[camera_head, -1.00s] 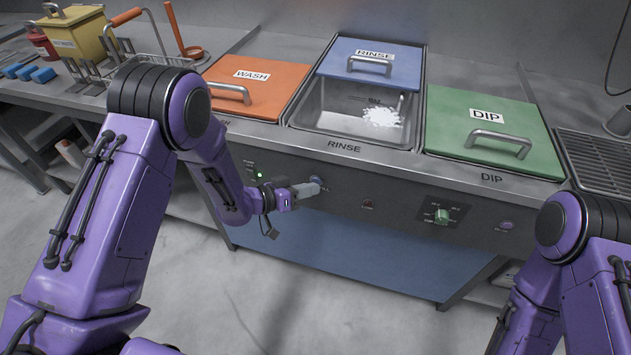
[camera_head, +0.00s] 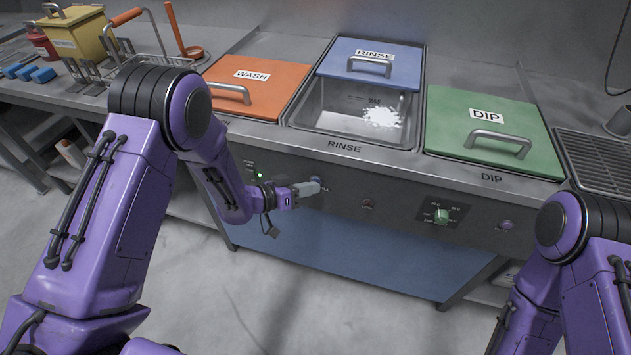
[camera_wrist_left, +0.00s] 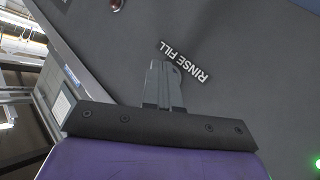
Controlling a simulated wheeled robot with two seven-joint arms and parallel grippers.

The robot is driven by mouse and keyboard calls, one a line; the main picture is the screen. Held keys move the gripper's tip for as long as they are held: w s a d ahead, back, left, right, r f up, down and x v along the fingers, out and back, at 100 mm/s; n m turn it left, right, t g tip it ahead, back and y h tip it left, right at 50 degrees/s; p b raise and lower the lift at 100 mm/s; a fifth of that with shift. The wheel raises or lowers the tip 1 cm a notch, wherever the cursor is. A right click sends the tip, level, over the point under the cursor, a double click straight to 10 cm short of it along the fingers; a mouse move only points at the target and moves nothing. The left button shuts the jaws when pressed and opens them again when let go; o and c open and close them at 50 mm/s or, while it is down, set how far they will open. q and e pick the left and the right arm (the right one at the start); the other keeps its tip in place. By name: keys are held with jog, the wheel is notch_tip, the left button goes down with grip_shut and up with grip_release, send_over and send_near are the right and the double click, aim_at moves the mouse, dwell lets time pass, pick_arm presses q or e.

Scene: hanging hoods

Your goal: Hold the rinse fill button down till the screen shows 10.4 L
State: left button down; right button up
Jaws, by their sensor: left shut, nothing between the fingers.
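My left gripper (camera_head: 317,187) is shut and empty, its fingertips at the front panel below the RINSE basin (camera_head: 318,118). In the left wrist view the closed fingers (camera_wrist_left: 163,68) reach the panel beside the RINSE FILL label (camera_wrist_left: 187,62). The rinse fill button (camera_head: 316,179) shows only as a bluish edge at the fingertips; the fingers hide most of it, so I cannot tell how far it is pressed. White, foamy water (camera_head: 382,117) shows in the basin's right part. No readable litre figure shows. My right gripper is out of view.
Orange WASH lid (camera_head: 262,85) and green DIP lid (camera_head: 487,125) flank the basin; the blue RINSE lid (camera_head: 400,70) is slid back.

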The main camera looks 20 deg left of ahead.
pick_arm(q)
jog(key=shift+s+p, duration=0.3)
jog(key=shift+s, duration=0.5)
jog(key=shift+s+a+p, duration=0.15)
jog(key=shift+s+p, duration=0.35)
jog(key=shift+s, duration=2)
